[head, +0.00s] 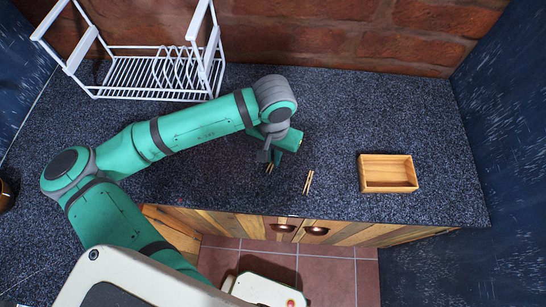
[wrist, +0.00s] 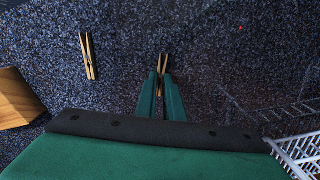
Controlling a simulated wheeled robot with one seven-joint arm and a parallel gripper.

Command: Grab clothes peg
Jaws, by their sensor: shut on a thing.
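My gripper (wrist: 161,78) is shut on a wooden clothes peg (wrist: 162,62), which shows just beyond the fingertips in the wrist view. In the head view this peg (head: 269,168) is mostly hidden behind my gripper (head: 270,160), near the counter's front. A second wooden clothes peg (head: 308,182) lies free on the dark speckled counter to the right. It also shows in the wrist view (wrist: 88,56), to the left of my gripper. I cannot tell whether the held peg still touches the counter.
An open wooden box (head: 388,187) stands on the counter at the right. A white dish rack (head: 150,92) stands at the back left by the brick wall.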

